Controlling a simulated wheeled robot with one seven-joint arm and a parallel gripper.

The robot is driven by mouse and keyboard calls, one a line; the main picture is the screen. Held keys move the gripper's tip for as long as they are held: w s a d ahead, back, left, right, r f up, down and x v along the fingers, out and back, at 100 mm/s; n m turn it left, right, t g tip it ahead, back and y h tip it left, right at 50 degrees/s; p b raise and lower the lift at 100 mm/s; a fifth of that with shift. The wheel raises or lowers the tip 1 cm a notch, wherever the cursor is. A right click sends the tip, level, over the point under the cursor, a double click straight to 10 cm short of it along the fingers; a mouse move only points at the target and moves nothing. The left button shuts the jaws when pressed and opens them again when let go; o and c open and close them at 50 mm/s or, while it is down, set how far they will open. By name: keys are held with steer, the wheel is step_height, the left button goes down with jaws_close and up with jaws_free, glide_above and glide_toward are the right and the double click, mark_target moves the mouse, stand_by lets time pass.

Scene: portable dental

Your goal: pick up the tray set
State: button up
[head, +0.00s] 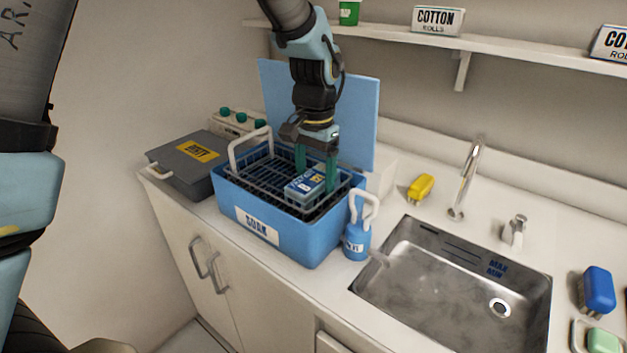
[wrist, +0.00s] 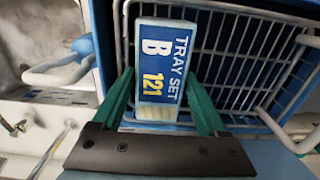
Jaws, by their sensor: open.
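In the wrist view the tray set (wrist: 162,62) reads "TRAY SET B 121". My gripper (head: 331,172) points down over it, with green fingers open. In the wrist view my gripper (wrist: 160,95) has one finger on each side of the box's near end. Whether the fingers touch the box I cannot tell.
The blue bin (head: 290,240) has its lid (head: 362,110) raised behind. A grey "DIRTY" box (head: 180,170) stands left. A shelf (head: 400,40) runs above.

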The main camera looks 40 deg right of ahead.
steer(key=shift+f, duration=0.35)
steer(key=shift+c, duration=0.3)
jaws_close()
